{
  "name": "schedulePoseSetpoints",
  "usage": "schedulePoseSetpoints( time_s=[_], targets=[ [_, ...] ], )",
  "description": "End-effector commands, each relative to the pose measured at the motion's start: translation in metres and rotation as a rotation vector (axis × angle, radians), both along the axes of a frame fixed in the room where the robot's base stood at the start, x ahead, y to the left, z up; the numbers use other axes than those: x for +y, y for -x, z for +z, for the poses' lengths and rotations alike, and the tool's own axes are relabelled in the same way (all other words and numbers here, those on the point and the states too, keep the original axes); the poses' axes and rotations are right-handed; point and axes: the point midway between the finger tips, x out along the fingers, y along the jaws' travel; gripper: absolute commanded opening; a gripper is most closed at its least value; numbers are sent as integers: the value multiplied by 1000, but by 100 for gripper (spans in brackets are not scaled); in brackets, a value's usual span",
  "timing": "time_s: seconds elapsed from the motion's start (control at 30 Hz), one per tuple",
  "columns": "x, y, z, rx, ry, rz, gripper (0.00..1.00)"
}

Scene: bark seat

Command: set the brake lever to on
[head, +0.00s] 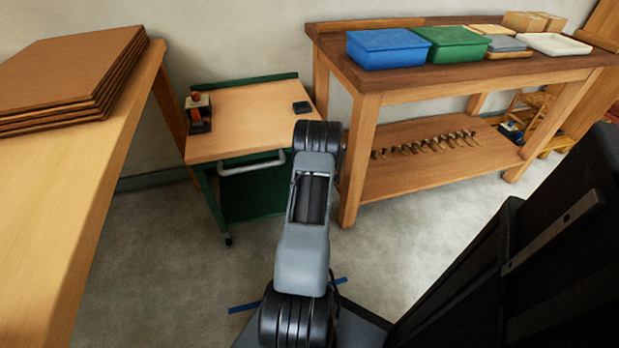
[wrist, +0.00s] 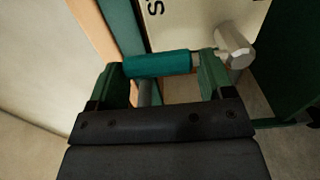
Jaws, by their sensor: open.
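In the wrist view, a teal cylindrical grip (wrist: 158,64), which looks like the brake lever's handle, lies crosswise between the two green fingers of my gripper (wrist: 161,72). My gripper is open, with one finger near each end of the grip; I cannot tell whether they touch it. A grey rod (wrist: 145,93) shows below the grip. Behind it is a pale plate (wrist: 180,20) with part of a dark letter, like an S on its side. The lever's setting cannot be read. In the head view, my arm hides the gripper, and the lever does not show.
A silver knob (wrist: 234,45) stands close to the right finger. The head view shows a green cart (head: 248,112) with a white handle (head: 252,164), a workbench (head: 430,78) to its right and a table (head: 60,210) at left. Open floor lies before the cart.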

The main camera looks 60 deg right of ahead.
Motion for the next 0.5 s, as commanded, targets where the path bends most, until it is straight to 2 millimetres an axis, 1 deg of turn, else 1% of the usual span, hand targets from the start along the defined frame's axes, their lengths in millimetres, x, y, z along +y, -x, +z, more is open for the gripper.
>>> schedulePoseSetpoints(
  time_s=[0.3, 0.5],
  targets=[
    [44, 47, 2, 1, -3, -3, 74],
    [68, 72, 1, 1, -3, -2, 74]
  ],
)
